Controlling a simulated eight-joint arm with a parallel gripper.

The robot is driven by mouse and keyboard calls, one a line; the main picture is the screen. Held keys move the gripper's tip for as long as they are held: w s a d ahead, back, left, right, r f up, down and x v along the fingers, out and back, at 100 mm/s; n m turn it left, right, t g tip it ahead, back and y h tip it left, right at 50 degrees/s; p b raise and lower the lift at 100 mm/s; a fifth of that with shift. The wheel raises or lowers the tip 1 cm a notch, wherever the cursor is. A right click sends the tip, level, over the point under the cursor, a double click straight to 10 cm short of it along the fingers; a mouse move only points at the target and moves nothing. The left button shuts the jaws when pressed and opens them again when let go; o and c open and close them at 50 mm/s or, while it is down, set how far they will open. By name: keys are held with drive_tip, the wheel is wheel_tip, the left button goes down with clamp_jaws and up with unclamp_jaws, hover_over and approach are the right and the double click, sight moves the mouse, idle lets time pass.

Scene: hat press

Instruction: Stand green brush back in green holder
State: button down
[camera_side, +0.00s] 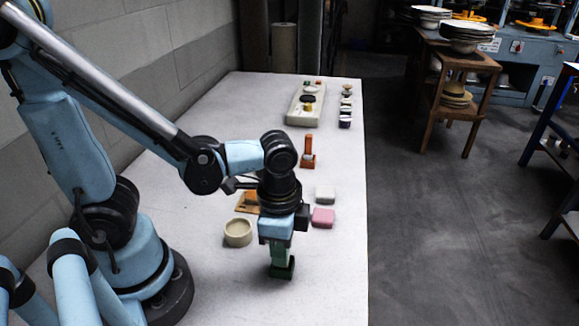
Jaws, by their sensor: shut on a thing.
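My gripper (278,243) points straight down over the near part of the white table and is shut on the green brush (279,254). The brush is upright, and its upper part is hidden between the jaws. The dark green holder (282,271) is directly below my gripper, on the table. The brush's lower end meets or overlaps the holder in this view. I cannot tell whether it is inside the holder or just above it.
An orange brush in its holder (308,153) stands farther back. A round beige dish (238,233), a pink block (323,217) and a pale block (325,194) lie near my gripper. A long cream tray (297,115) is at the back. The table's right front area is clear.

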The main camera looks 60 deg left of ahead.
drive_tip(key=shift+f, duration=0.35)
drive_tip(key=c, duration=0.9)
unclamp_jaws()
drive_tip(key=shift+r, duration=0.1)
drive_tip(key=shift+a+r, duration=0.1)
drive_tip(key=shift+r, duration=6.3)
drive_tip(key=w+a+n+t, duration=0.2)
drive_tip(key=n, duration=0.1)
drive_tip(key=w+a+f+n+t, duration=0.1)
drive_tip(key=w+a+n+t, duration=0.1)
drive_tip(key=a+n, duration=0.1)
drive_tip(key=w+a+f+n+t, duration=0.1)
drive_tip(key=w+a+n+t, duration=0.1)
drive_tip(key=n+t, duration=0.1)
drive_tip(key=shift+a+f, duration=0.1)
drive_tip(key=shift+a, duration=0.3)
